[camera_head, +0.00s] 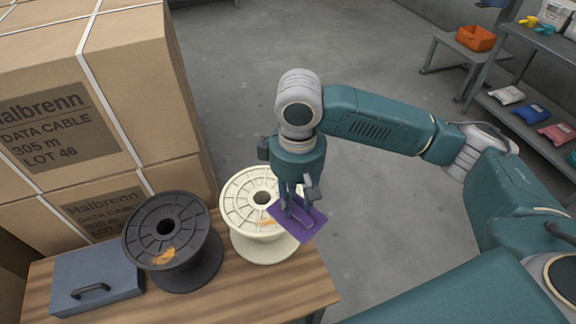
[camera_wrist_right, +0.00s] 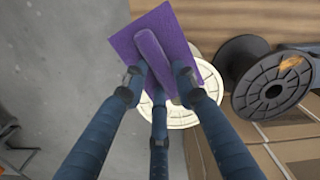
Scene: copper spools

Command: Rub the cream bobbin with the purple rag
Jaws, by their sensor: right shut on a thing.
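The cream bobbin (camera_head: 262,245) stands upright on the wooden table, with an orange-brown smudge on its top flange. It also shows in the right wrist view (camera_wrist_right: 183,117), partly hidden behind the rag and fingers. The purple rag (camera_head: 313,222) lies at the bobbin's right edge and overlaps it in the head view. My right gripper (camera_head: 298,203) is shut on the rag and comes down from above. The right wrist view shows the rag (camera_wrist_right: 183,30) pinched into a raised fold between the fingers. I cannot tell whether the rag touches the bobbin. My left gripper is not in view.
A black spool (camera_head: 185,270) with an orange smudge stands left of the cream one. A blue-grey box (camera_head: 95,275) with a handle sits at the table's left. Stacked cartons (camera_head: 150,100) rise behind. The table (camera_head: 240,297) is bare in front. Shelves (camera_head: 520,115) stand far right.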

